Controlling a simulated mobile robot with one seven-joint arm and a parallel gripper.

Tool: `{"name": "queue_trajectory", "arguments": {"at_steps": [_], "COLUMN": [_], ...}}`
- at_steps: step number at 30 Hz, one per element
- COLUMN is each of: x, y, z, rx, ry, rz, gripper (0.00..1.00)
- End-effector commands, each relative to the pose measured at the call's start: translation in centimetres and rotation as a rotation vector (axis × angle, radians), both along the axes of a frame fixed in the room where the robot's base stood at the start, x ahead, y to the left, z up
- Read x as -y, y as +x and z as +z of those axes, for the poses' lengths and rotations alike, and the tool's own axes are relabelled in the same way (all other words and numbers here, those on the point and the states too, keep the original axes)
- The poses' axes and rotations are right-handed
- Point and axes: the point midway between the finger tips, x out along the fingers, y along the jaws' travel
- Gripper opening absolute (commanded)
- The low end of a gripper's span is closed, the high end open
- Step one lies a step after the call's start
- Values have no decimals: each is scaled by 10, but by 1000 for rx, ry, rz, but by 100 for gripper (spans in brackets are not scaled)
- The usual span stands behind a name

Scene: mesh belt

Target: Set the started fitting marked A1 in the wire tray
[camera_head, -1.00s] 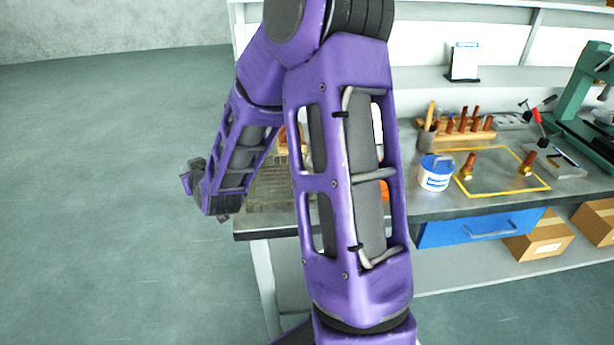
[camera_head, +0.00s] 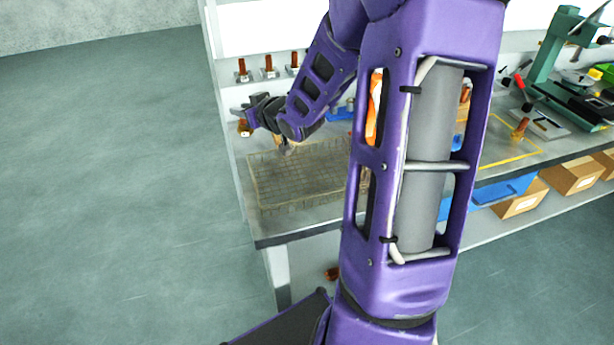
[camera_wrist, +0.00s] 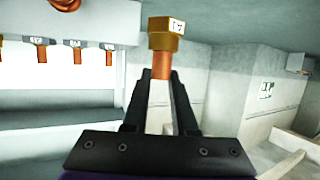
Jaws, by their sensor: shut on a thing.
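My gripper (camera_head: 250,116) is shut on a fitting with a brass nut (camera_head: 245,130) and a copper tube, above the bench's left end. In the wrist view the fitting (camera_wrist: 163,62) sits between the fingertips (camera_wrist: 160,90), its tube gripped and its nut beyond them. A pale label is on the nut, but I cannot read it surely. The wire tray (camera_head: 262,195) lies on the bench, to the right of and below my gripper in the head view. The tray looks empty where I see it; my arm hides its right part.
Several labelled fittings stand in a row on the back shelf (camera_head: 268,70); the wrist view shows them inverted. One fitting (camera_head: 520,130) stands in the yellow outline at right. A green press (camera_head: 552,62) stands beyond. A copper-coloured piece (camera_head: 332,272) lies below the bench.

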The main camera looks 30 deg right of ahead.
Motion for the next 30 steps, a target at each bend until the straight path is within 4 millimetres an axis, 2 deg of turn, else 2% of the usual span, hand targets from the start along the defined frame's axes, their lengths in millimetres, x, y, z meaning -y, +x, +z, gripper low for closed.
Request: {"name": "queue_trajectory", "arguments": {"at_steps": [1, 5, 12, 15, 18, 25, 30], "x": [15, 42, 91, 100, 104, 104, 104], "y": [-6, -27, -87, -104, -112, -114, -114], "z": [4, 8, -2, -6, -13, -51, -71], "rx": [4, 1, 0, 1, 0, 1, 1], "ry": [-4, -2, 4, 4, 5, 10, 3], "rz": [9, 63, 157, 179, 189, 194, 194], "gripper": [0, 0, 0, 0, 0, 0, 0]}}
